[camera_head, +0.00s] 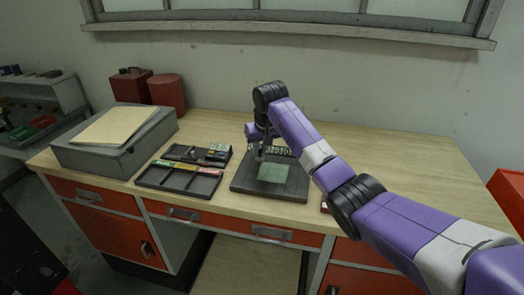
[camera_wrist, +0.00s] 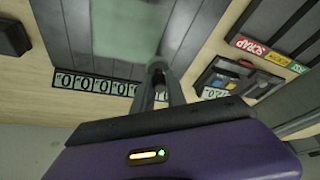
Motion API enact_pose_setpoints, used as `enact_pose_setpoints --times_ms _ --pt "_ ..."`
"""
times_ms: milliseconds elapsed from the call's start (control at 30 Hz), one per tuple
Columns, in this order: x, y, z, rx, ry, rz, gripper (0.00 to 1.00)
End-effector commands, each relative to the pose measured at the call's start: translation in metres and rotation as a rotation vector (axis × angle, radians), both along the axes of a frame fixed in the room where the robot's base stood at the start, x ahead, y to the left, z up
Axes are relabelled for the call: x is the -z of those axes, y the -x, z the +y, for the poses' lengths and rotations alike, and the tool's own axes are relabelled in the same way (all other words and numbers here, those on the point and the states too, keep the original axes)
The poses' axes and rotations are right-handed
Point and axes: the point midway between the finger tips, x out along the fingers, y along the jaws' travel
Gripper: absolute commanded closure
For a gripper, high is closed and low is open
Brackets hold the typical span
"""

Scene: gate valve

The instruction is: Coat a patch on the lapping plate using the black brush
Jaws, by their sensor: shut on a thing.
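The lapping plate (camera_head: 246,186) is a dark square slab on the bench, with a pale greenish patch (camera_head: 272,173) on it. In the wrist view the plate (camera_wrist: 63,28) and the patch (camera_wrist: 125,30) fill the upper left. My gripper (camera_head: 262,152) is over the back left part of the plate. In the wrist view my gripper (camera_wrist: 159,72) is shut on a small dark thing, which appears to be the black brush (camera_wrist: 157,67), at the patch's edge. Most of the brush is hidden, and I cannot tell whether its tip touches the plate.
Two dark trays (camera_head: 180,180) with small coloured items lie left of the plate. A row of number tags (camera_wrist: 95,84) runs along the plate's edge. A grey box (camera_head: 118,145) and red containers (camera_head: 166,92) stand further left. The bench at the right back is clear.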

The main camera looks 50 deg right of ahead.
Motion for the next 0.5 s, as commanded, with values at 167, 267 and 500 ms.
enact_pose_setpoints --times_ms 167,267,500 --pt "-0.021 -0.004 0.002 -0.003 0.001 -0.001 1.0" --pt "-0.03 -0.006 0.004 -0.004 0.001 -0.002 1.0" --pt "-0.049 -0.009 0.006 -0.007 0.001 -0.002 1.0"
